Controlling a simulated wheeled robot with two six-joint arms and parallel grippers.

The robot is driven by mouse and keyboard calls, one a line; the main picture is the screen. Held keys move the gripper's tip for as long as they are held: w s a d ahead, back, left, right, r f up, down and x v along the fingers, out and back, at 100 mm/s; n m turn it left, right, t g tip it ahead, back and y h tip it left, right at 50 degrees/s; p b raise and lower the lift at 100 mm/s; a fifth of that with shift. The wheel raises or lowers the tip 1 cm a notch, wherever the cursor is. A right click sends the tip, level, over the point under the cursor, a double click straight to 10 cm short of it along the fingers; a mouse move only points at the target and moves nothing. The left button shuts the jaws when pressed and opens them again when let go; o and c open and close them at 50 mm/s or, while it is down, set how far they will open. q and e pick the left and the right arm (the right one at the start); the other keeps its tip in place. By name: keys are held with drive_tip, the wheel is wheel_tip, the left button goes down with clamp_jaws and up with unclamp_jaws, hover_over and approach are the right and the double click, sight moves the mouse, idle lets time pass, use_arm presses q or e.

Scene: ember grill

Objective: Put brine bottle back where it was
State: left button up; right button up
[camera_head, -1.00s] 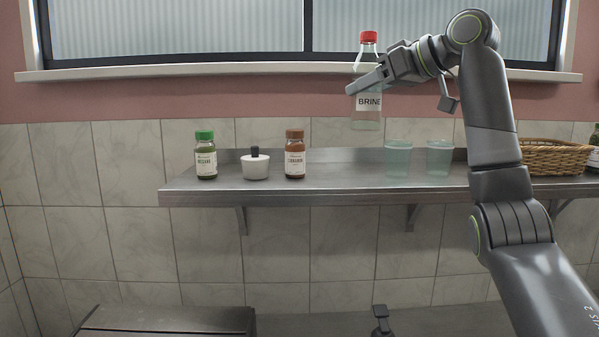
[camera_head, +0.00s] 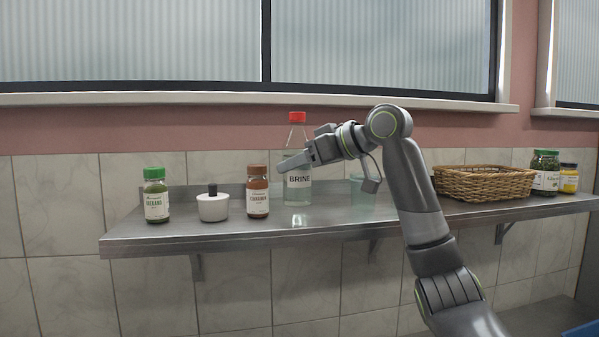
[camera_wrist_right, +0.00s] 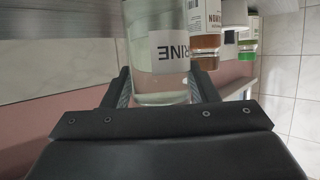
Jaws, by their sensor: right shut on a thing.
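The brine bottle (camera_head: 298,190) is clear, with a red cap and a white label, and stands upright right of the cinnamon jar (camera_head: 257,192). Its base is at or just above the metal shelf (camera_head: 230,232); I cannot tell if it touches. My right gripper (camera_head: 296,162) is shut on the bottle from the right. In the right wrist view the bottle (camera_wrist_right: 160,80) sits between the two fingers (camera_wrist_right: 165,92), its label upside down. My left gripper is not in view.
A green-capped oregano jar (camera_head: 156,196) and a white lidded pot (camera_head: 213,207) stand left of the cinnamon jar. A pale green glass (camera_head: 368,200) is partly hidden behind my arm. A wicker basket (camera_head: 485,183) and jars (camera_head: 545,175) stand farther right.

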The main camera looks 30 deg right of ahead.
drive_tip(key=shift+s+d+f, duration=0.15)
drive_tip(key=shift+f, duration=0.35)
drive_tip(key=shift+d+f, duration=0.1)
drive_tip(key=shift+f, duration=0.3)
drive_tip(key=o, duration=0.8)
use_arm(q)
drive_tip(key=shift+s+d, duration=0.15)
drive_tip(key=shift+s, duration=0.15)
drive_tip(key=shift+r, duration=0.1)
